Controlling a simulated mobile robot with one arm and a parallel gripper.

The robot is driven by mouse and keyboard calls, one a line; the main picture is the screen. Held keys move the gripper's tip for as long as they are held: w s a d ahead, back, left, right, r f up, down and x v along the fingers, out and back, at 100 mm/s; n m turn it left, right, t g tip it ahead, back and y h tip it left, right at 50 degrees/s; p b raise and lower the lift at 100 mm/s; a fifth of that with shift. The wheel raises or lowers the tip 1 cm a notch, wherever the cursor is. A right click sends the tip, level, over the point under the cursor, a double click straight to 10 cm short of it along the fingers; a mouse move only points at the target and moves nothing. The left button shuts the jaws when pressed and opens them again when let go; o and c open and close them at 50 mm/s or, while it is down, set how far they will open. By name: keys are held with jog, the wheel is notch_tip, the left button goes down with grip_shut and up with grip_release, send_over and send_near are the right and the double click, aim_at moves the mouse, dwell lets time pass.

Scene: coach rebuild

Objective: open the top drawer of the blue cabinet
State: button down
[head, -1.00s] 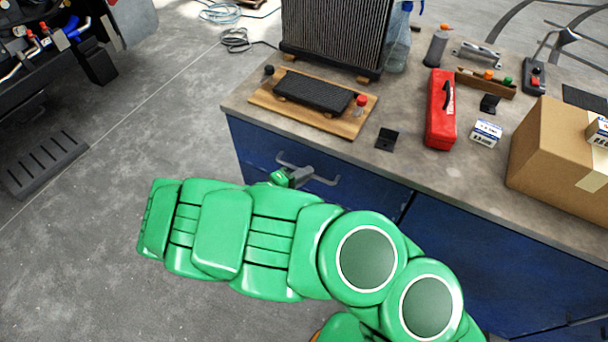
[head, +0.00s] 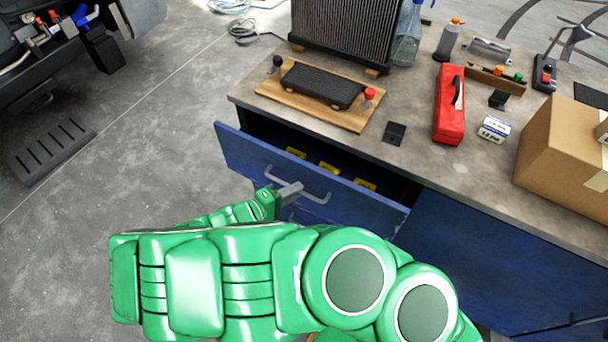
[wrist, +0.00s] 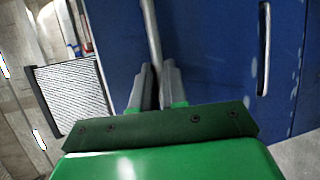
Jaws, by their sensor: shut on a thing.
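The blue cabinet (head: 470,255) stands under the worktop. Its top drawer (head: 240,155) is pulled partly out, with a dark gap and several yellow things inside. My gripper (head: 285,190) is at the drawer's front, shut on the grey bar handle (head: 315,195). In the wrist view my gripper (wrist: 157,85) closes around the handle bar (wrist: 152,35) against the blue drawer front (wrist: 205,45). My green arm hides the lower front of the cabinet in the head view.
The worktop (head: 420,165) holds a radiator (head: 345,35), a wooden board (head: 340,115) with a dark block, a red toolbox (head: 448,110) and a cardboard box (head: 560,150). Another bar handle (wrist: 264,50) shows in the wrist view.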

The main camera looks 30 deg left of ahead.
jog(key=s, duration=2.1)
jog(key=shift+s+f, duration=0.1)
jog(key=c, duration=1.2)
grip_release()
jog(key=shift+v, duration=3.9)
